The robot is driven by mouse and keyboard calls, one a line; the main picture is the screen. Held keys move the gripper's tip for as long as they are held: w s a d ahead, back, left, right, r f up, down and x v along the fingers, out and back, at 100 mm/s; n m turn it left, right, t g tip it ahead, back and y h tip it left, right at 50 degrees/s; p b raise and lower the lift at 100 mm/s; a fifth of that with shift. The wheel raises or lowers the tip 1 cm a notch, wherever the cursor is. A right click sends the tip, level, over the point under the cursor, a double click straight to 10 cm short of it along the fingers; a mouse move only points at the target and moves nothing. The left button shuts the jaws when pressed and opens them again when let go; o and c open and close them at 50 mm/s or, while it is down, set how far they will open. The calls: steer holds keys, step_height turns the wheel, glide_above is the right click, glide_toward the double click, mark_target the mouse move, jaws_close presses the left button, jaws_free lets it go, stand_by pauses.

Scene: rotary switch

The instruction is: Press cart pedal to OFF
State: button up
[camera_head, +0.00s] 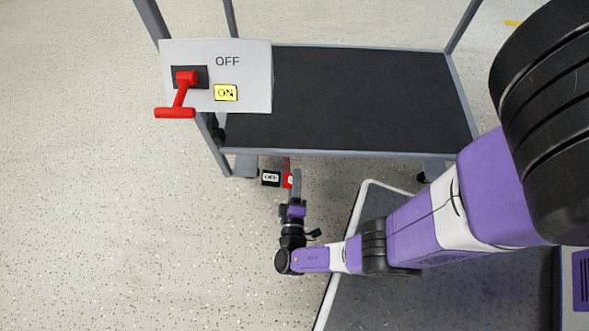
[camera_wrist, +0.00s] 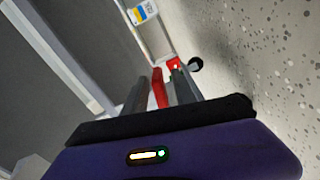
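The cart's red pedal (camera_head: 287,180) is low at the cart's near left corner, beside a small black-and-white label (camera_head: 270,178). My gripper (camera_head: 295,178) is right at the pedal and partly covers it. In the wrist view my gripper's two dark fingers (camera_wrist: 160,92) stand apart. A red bar (camera_wrist: 158,88) lies between them, with a gap on its left; contact on its right is unclear. Another red part (camera_wrist: 173,63) shows just beyond the fingertips. A white panel (camera_head: 250,80) above has OFF and a yellow-lit ON, with a red lever (camera_head: 181,95).
The cart's dark shelf (camera_head: 350,98) is empty, with a grey frame and posts around it. A dark wheel (camera_wrist: 195,64) is close right of the pedal in the wrist view. The speckled floor (camera_head: 100,220) at the left is clear.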

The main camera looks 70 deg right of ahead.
steer(key=shift+x, duration=1.4)
jaws_close()
steer(key=shift+r+n, duration=0.1)
steer(key=shift+n, duration=0.2)
steer(key=shift+s+r+n, duration=0.1)
steer(key=shift+r+n, duration=0.35)
steer(key=shift+n, duration=0.75)
steer(key=shift+r+n+p, duration=0.2)
steer(key=shift+n+p, duration=0.05)
steer(key=shift+n, duration=0.4)
steer(key=shift+r+n+p, duration=0.25)
steer(key=shift+n, duration=0.4)
